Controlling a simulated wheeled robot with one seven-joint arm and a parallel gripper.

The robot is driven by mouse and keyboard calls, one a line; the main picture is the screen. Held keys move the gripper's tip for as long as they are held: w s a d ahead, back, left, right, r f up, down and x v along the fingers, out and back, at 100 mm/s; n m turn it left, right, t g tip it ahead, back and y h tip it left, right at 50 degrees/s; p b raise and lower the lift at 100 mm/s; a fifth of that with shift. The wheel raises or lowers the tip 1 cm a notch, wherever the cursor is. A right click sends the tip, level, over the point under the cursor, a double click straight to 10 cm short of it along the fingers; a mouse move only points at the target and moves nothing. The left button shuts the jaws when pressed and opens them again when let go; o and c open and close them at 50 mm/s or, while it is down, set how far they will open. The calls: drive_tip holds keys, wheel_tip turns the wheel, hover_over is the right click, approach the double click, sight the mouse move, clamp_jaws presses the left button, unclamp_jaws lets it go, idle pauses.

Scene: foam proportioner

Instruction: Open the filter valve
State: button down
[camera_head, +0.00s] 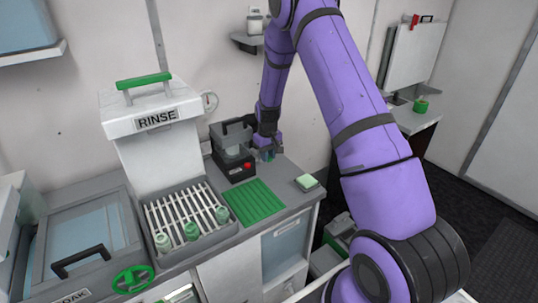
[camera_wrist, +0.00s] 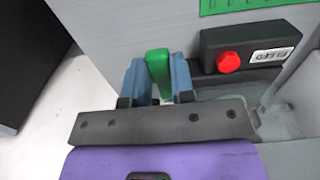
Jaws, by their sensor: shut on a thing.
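My gripper (camera_head: 267,151) is low over the right part of the counter, just right of a dark grey machine (camera_head: 237,168). In the wrist view its two blue fingers (camera_wrist: 158,75) are shut on a green lever-like piece (camera_wrist: 158,66). Only a small bit of this green piece (camera_head: 269,157) shows in the head view, and what it is fixed to is hidden. The machine's dark box (camera_wrist: 290,37) with a red button (camera_wrist: 229,62) and a white label lies right of the fingers in the wrist view. I cannot read which part is the filter valve.
A green ribbed mat (camera_head: 254,201) and a pale green sponge-like block (camera_head: 307,182) lie on the counter. The counter edge drops off at the right.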

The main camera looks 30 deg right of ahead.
idle(0.4)
drive_tip(key=c, duration=1)
unclamp_jaws()
drive_tip(key=shift+o, duration=0.2)
wheel_tip(320, 180, up, 11)
drive_tip(key=shift+f, duration=0.1)
